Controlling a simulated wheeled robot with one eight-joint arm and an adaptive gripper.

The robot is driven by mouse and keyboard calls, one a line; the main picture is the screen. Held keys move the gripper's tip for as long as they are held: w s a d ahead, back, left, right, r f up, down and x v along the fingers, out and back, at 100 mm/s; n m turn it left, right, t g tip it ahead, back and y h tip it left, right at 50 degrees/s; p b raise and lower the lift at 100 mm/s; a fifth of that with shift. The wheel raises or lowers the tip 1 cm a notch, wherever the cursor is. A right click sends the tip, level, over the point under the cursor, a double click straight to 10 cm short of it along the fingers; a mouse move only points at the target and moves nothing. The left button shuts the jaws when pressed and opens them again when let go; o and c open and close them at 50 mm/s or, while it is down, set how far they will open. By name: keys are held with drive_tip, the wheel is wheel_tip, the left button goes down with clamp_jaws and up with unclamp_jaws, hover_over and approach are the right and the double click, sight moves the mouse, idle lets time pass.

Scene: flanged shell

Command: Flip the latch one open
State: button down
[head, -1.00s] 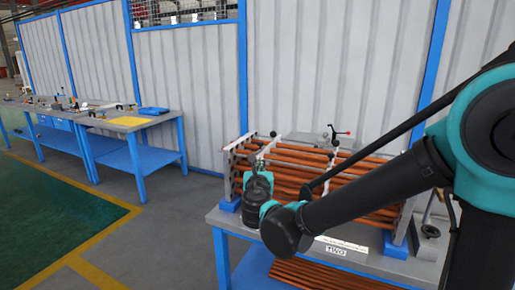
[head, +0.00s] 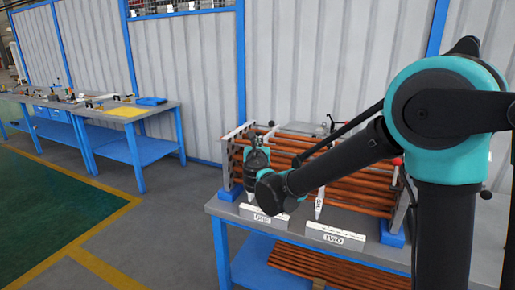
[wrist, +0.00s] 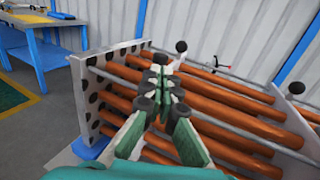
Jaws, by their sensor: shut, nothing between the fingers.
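The bundle of copper-coloured tubes (head: 345,185) stands on a grey-topped blue table in the head view, with a white "ONE" label (head: 266,218) in front of its left part. My gripper (head: 255,142) is at the upper left of the bundle. In the wrist view my gripper (wrist: 161,74) is shut and empty, above the tubes beside the perforated end plate. A white lever with a black ball knob (wrist: 181,46) stands just beyond the fingertips, likely latch one. My fingers hide its lower part, so I cannot tell whether they touch.
A "TWO" label (head: 336,236) lies to the right on the table. A second lever with a red knob (wrist: 211,63) shows farther along the bundle. Corrugated wall panels (head: 290,60) stand close behind. Open floor (head: 175,225) lies to the left.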

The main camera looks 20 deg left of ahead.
sight(259, 134)
drive_tip(key=shift+x, duration=2.1)
drive_tip(key=w, duration=0.3)
drive_tip(key=shift+w+d, duration=0.1)
drive_tip(key=shift+w, duration=0.2)
